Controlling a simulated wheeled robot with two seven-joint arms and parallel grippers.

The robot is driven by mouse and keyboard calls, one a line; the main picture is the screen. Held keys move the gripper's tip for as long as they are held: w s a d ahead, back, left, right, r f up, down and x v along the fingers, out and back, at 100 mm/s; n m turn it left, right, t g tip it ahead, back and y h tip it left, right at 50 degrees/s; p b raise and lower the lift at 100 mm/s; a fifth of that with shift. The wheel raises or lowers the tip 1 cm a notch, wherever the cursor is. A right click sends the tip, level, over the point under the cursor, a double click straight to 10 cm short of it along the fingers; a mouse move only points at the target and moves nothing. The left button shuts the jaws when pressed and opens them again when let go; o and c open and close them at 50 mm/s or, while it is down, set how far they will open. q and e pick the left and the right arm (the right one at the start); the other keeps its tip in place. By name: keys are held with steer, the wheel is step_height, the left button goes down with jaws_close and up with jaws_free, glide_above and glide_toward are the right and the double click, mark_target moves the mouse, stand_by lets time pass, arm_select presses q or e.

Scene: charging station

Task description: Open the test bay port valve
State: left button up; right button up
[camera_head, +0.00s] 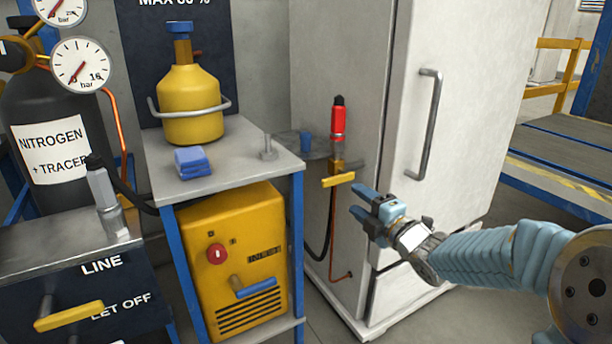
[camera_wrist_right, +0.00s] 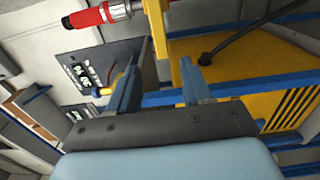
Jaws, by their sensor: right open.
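The port valve's yellow lever (camera_head: 338,179) sticks out sideways, roughly level, below a red connector (camera_head: 338,124) with a black top on the white cabinet's side. A brass fitting sits between them. My right gripper (camera_head: 358,202) is open and empty, just right of and slightly below the lever in the head view, apart from it. In the right wrist view, the open fingers (camera_wrist_right: 160,85) point toward the yellow lever (camera_wrist_right: 176,55), which shows beyond them, nearer the right finger. The red connector (camera_wrist_right: 92,16) lies at upper left there. My left gripper is not in view.
The white cabinet (camera_head: 460,120) has a long vertical handle (camera_head: 430,125). Another yellow lever (camera_head: 68,316) is at lower left.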

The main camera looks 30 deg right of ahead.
mark_target(333, 183)
steer(key=w, duration=0.4)
steer(key=w+p, duration=0.1)
steer(key=w, duration=0.3)
steer(key=w+a, duration=0.1)
steer(key=w, duration=0.4)
steer(key=shift+w, duration=0.1)
steer(key=shift+c, duration=0.3)
steer(key=shift+f, duration=0.1)
jaws_close()
